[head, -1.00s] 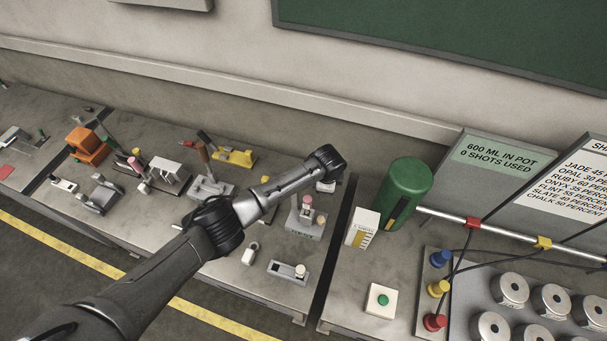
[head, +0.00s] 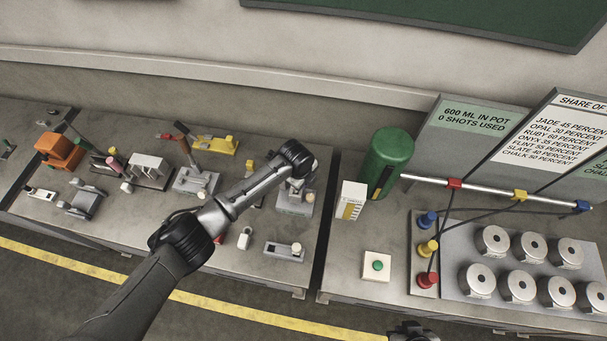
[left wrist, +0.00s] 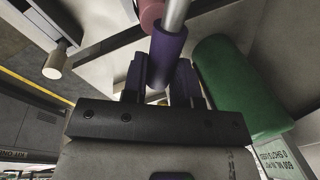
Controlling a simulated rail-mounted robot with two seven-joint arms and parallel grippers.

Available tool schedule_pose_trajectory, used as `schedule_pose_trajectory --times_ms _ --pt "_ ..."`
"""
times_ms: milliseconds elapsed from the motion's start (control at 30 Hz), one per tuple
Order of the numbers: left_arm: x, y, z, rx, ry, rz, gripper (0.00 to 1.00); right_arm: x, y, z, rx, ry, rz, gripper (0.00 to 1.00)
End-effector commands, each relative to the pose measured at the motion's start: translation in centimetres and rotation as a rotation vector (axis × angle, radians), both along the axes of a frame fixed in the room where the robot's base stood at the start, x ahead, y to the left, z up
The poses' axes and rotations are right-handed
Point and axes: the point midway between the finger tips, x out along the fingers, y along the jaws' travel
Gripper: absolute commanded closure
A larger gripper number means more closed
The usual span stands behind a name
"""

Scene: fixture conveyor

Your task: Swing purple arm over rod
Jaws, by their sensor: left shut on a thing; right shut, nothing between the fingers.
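A purple cylinder (left wrist: 168,55) shows in the left wrist view, with a shiny metal rod (left wrist: 174,14) coming out of its upper end. My left gripper (left wrist: 162,82) is shut on the purple cylinder, one finger on each side. A pink round piece (left wrist: 151,12) is close beside the metal rod. In the head view my left wrist is over a grey fixture block (head: 294,206) and hides its upper part, the purple piece and the left fingers. My right gripper (head: 413,333) is shut and empty at the bottom edge, partly cut off.
A green cylinder (head: 389,160) and a white carton (head: 350,201) stand right of the gap between tables. Several other fixtures fill the left of the table.

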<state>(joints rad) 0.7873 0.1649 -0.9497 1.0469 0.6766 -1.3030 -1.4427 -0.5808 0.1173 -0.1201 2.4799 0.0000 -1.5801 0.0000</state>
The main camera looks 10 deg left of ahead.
Motion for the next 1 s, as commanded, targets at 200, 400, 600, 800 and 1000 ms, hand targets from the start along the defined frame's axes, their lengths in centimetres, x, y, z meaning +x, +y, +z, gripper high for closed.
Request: schedule_pose_trajectory --times_ms 200,400,600,800,1000 --pt "-0.16 -0.01 0.08 0.0 -0.001 -0.022 1.0 0.01 0.08 0.14 0.002 0.0 -0.001 1.0" --pt "-0.16 -0.01 0.06 -0.001 -0.001 -0.024 1.0 0.01 0.07 0.13 0.002 0.0 -0.001 1.0" --pt "-0.16 0.0 0.06 0.0 -0.001 -0.023 0.67 0.01 0.0 0.13 0.0 0.0 0.0 1.0" --pt "-0.16 0.01 0.03 0.0 -0.001 -0.022 0.48 0.01 -0.2 0.11 -0.007 0.0 0.004 1.0" --pt "-0.17 0.02 0.02 0.0 0.0 -0.022 0.48 0.02 -0.24 0.12 -0.008 0.0 0.005 1.0"
